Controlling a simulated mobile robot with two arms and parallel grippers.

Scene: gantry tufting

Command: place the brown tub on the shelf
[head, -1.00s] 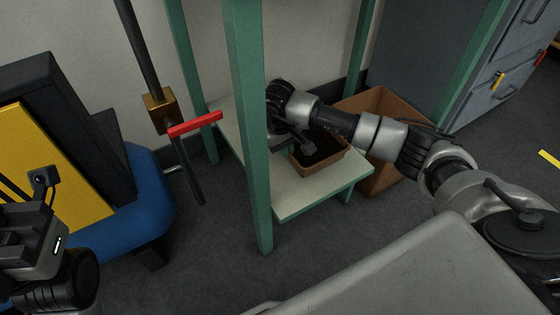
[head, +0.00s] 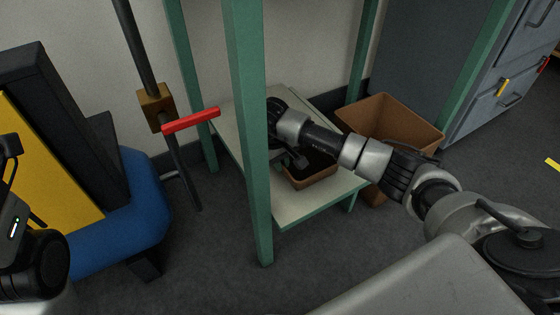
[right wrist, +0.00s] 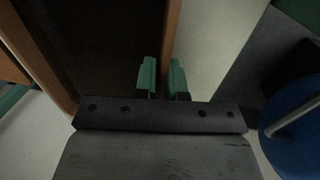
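The small brown tub (head: 318,180) is upright at the low pale shelf (head: 300,207) of the green-legged frame. It is on the board or just above it; I cannot tell which. My right arm reaches in over it and covers its back part. In the right wrist view, my right gripper (right wrist: 164,80) has its green fingertips on either side of the tub's wall (right wrist: 171,38), close against it, and looks shut on it. The dark inside of the tub shows left of the fingers. Only part of my left arm shows at the head view's left edge; its fingertips are out of view.
A larger brown bin (head: 397,112) stands on the floor behind and right of the shelf. A green post (head: 250,130) rises in front. A red handle (head: 190,120) on a dark pole, and a blue and yellow seat-like object (head: 130,215), are to the left. Grey drawers (head: 480,110) stand right.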

